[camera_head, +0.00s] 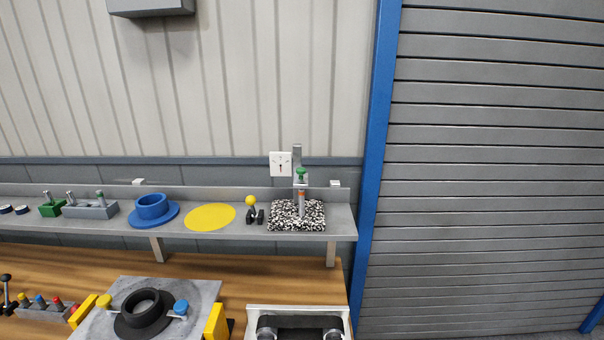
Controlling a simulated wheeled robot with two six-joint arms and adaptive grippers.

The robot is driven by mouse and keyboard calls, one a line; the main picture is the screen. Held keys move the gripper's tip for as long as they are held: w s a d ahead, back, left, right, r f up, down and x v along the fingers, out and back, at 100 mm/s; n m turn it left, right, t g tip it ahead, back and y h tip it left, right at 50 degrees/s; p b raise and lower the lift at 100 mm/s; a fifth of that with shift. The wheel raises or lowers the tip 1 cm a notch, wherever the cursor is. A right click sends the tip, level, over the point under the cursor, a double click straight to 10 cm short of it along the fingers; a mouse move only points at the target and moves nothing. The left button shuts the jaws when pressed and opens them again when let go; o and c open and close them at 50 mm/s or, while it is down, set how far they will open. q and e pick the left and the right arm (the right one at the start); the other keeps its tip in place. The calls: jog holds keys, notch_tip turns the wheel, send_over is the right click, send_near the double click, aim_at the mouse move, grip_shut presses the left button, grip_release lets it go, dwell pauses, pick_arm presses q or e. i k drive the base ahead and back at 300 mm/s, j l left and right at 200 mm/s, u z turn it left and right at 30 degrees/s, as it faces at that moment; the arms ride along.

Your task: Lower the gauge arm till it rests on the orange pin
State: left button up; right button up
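On the grey shelf stands a gauge stand with a black-and-white speckled base (284,222). A grey upright post (297,153) rises at its back, and a white dial with a dark needle (280,163) shows at its left. A green knob (301,173) sits in front of the post, where the gauge arm appears to be. The orange pin (301,193) shows just below the knob, on top of a grey cylinder. The gap between arm and pin is too small to judge. Neither of my grippers is in view.
Left of the stand are a yellow-knobbed tool (250,202), a yellow disc (210,217) and a blue flanged ring (152,208). Below, the wooden bench (230,273) carries a grey plate (203,291) with a black ring, and a grey-framed fixture (298,310).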

aim_at(300, 181)
jog(key=k+z, duration=0.15)
jog(key=z, duration=0.2)
jog(key=k+z, duration=0.15)
jog(key=z, duration=0.2)
jog(key=k+l+z, duration=0.15)
jog(key=z, duration=0.2)
